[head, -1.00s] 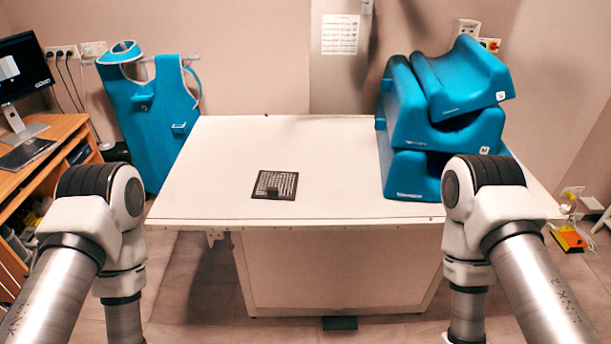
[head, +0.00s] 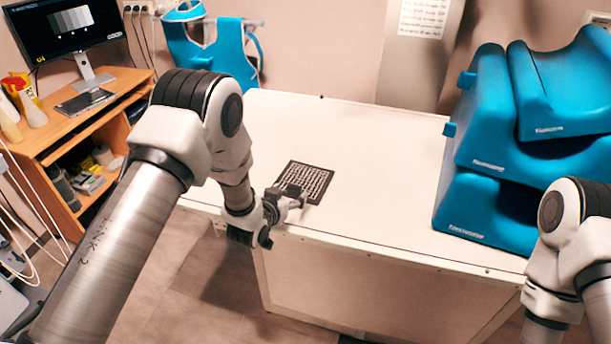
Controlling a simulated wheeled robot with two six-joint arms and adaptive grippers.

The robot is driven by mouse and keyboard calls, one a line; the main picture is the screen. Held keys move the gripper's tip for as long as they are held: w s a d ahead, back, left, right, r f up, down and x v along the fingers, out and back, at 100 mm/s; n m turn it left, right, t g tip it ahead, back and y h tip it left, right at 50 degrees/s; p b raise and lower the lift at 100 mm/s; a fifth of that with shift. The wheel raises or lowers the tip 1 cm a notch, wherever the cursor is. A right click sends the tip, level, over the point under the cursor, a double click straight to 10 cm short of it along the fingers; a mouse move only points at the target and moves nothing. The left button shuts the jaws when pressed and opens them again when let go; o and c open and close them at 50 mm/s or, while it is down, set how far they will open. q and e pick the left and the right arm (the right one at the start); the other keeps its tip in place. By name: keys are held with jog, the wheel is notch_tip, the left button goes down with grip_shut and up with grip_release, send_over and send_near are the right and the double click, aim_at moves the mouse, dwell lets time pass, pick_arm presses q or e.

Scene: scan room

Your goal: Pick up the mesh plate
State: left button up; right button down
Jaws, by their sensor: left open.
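The mesh plate (head: 316,184) is a flat, dark square with a light mesh pattern. My left gripper (head: 300,198) reaches in from the left at the table's front edge. It is open, with its fingers pointing right at the plate's near left side, close to the dark block. I cannot tell whether they touch it. My right arm shows at the lower right, but its gripper is out of view.
Blue foam cushions (head: 520,150) are stacked on the table's right side. A wooden desk (head: 85,135) with a monitor (head: 62,28) stands at the left. A blue apron (head: 225,50) hangs behind the table. The table's middle is clear.

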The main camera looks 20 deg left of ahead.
aim_at(292, 189)
pick_arm(q)
jog(key=p+x, duration=0.1)
jog(key=x, duration=0.2)
jog(key=shift+w+a+f+p, duration=0.1)
jog(key=shift+w+a+p, duration=0.15)
jog(key=shift+w+p, duration=0.15)
jog(key=shift+w+d+f, duration=0.15)
jog(key=shift+w+f, duration=0.05)
jog(key=shift+f, duration=0.05)
grip_shut()
jog(key=shift+r, duration=0.15)
